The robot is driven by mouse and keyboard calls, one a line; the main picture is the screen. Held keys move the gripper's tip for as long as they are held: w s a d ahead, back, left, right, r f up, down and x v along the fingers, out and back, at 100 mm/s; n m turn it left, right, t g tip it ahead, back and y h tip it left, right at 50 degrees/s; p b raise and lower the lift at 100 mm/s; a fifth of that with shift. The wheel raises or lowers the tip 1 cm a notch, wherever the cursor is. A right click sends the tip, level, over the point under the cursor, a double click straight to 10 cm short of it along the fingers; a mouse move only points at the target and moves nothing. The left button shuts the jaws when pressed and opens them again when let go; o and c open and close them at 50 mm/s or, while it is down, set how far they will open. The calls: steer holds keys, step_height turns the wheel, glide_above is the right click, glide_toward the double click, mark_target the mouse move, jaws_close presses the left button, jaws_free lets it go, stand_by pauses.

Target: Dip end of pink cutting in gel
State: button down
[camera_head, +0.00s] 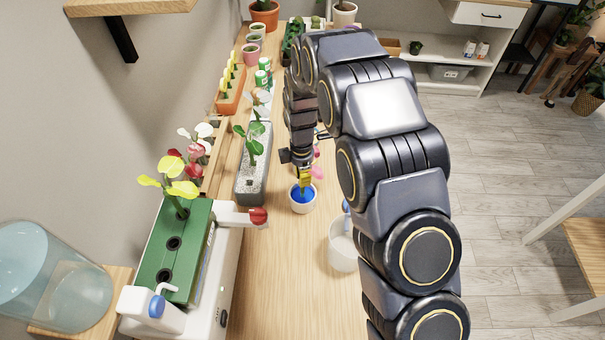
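A small white cup (303,206) with bright blue gel (302,194) stands on the wooden table, left of my arm. My gripper (303,166) points down just above the cup. Pink parts of the cutting (317,172) show at the right side of my gripper's tip, so my gripper appears shut on it. A yellow piece (306,177) shows at the fingertips, above the gel. The cutting's lower end is small and partly hidden; I cannot tell whether it touches the gel.
A white pot (343,250) with a blue-tipped item stands nearer, partly behind my arm. A grey planter (244,187) is to the left. A green-topped white unit (170,250) with yellow-leaved cuttings stands at the near left. Bare table (280,290) lies in front of the cup.

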steer(key=shift+r, duration=3.55)
